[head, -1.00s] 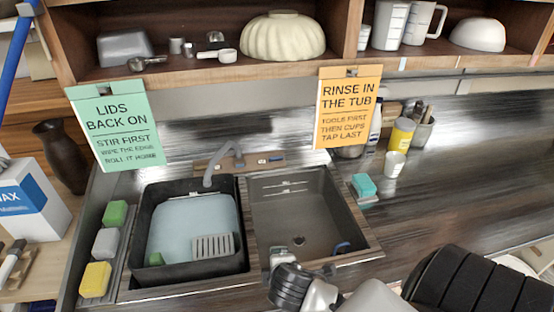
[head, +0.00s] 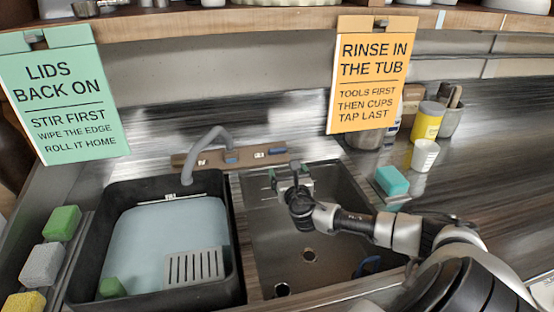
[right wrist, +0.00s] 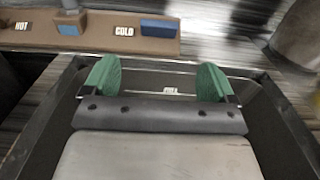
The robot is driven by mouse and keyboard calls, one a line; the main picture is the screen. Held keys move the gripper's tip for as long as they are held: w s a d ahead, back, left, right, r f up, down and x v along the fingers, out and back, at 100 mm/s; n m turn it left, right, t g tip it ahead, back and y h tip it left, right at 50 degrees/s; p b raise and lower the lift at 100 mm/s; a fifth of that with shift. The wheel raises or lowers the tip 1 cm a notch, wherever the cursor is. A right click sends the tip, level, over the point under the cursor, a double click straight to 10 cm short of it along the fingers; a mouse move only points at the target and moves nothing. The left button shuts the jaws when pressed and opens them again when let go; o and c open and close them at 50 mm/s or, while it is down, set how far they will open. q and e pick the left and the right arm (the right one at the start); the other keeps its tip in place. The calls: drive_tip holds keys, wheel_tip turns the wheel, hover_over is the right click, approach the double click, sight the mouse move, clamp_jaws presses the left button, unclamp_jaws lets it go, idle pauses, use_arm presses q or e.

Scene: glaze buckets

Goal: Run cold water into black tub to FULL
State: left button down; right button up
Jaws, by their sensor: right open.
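The black tub (head: 82,245) sits in the left basin. A pale blue surface fills much of it, with a grey slotted piece and a green block in it. The grey spout (head: 188,172) bends over its back edge; I see no clear stream. In the right wrist view, the COLD label (right wrist: 125,31) is beside the right blue lever (right wrist: 160,29). My right gripper (head: 290,174) is open and empty over the right basin, just short of the panel; its green fingertips (right wrist: 157,82) are apart. My left gripper is out of view.
The right basin (head: 330,240) lies under my right arm. A teal sponge (head: 392,180), white cup (head: 424,155) and yellow can (head: 428,120) stand to its right. Sponges (head: 42,264) line the left side. Two hanging signs (head: 372,72) flank the back.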

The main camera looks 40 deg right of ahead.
sight(278, 152)
drive_tip(key=x, duration=0.8)
drive_tip(key=shift+w+d, duration=0.25)
drive_tip(key=shift+w, duration=0.4)
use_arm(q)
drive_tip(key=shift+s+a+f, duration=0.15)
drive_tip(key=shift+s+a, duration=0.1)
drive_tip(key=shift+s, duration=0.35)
use_arm(e)
drive_tip(key=shift+w+d, duration=0.15)
drive_tip(key=shift+w, duration=0.15)
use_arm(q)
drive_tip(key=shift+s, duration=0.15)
use_arm(e)
drive_tip(key=shift+c, duration=0.3)
